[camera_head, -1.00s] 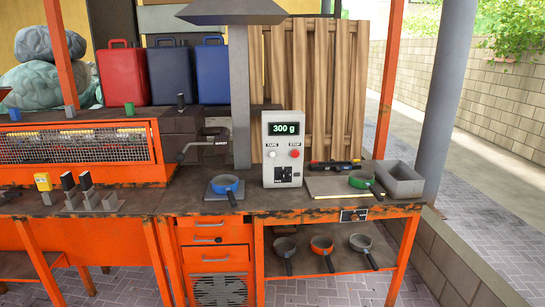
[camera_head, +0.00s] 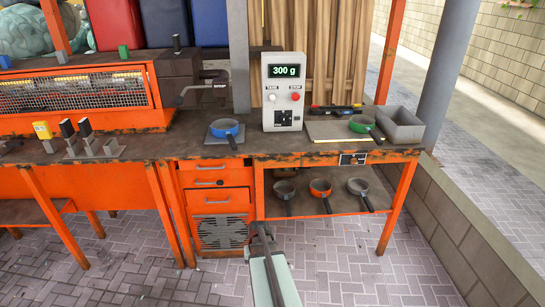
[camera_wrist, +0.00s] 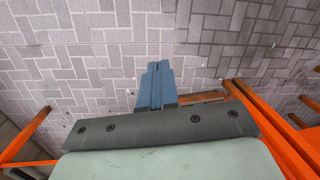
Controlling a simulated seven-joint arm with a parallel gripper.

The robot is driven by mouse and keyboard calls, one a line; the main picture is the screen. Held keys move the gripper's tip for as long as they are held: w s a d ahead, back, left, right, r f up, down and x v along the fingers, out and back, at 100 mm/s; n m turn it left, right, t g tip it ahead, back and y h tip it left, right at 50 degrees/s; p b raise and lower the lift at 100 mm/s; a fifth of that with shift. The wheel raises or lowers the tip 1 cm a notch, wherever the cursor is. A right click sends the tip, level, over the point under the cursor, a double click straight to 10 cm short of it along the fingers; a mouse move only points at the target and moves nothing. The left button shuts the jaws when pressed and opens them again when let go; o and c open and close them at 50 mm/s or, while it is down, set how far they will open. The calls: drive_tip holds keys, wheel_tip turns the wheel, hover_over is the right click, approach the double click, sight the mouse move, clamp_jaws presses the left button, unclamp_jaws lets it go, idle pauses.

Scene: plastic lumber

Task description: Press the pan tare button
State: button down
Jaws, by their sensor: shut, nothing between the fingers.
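The grey control box (camera_head: 283,115) stands on the workbench, its green display reading 300 g. Below the display, a white button (camera_head: 273,97) under the TARE label is on the left, and a red STOP button (camera_head: 295,97) is on the right. A blue pan (camera_head: 224,128) sits on the bench to the left of the box. My gripper (camera_head: 262,227) is low in front of the bench, below the worktop and well apart from the buttons. In the wrist view its blue-grey fingers (camera_wrist: 158,68) are together, empty, over the paving.
A green pan (camera_head: 361,123) and a grey bin (camera_head: 402,129) are on the bench at right. Several pans stand on the lower shelf (camera_head: 335,203). Orange drawers (camera_head: 220,178) are left of my gripper. The paved floor (camera_head: 345,260) is open in front.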

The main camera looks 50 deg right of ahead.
sight(272, 97)
drive_tip(key=w+d+r+m+t+h, duration=0.1)
drive_tip(key=w+d+r+t, duration=0.25)
drive_tip(key=d+r, duration=0.7)
drive_tip(key=w+d+r+m+t, duration=0.15)
drive_tip(key=w+d+r, duration=0.35)
drive_tip(key=d+r, duration=0.55)
drive_tip(key=w+d+r+m+t+h, duration=0.1)
drive_tip(key=w+d+r+t, duration=0.3)
drive_tip(key=d+r, duration=0.65)
drive_tip(key=w+d+r+n+t, duration=0.2)
drive_tip(key=w+d+r+t, duration=0.1)
drive_tip(key=r, duration=0.5)
drive_tip(key=w+d+r+n+t, duration=0.2)
drive_tip(key=w+d+r+t, duration=0.1)
drive_tip(key=w+r, duration=0.3)
drive_tip(key=shift+w+d+r+t+y, duration=0.35)
drive_tip(key=shift+r+t, duration=0.35)
drive_tip(key=shift+r, duration=0.25)
drive_tip(key=shift+s+n, duration=0.1)
drive_tip(key=shift+n, duration=0.25)
drive_tip(key=shift+d, duration=0.1)
drive_tip(key=w+d, duration=0.6)
drive_tip(key=shift+w, duration=0.15)
drive_tip(key=shift+w+d, duration=0.1)
drive_tip(key=shift+d, duration=0.1)
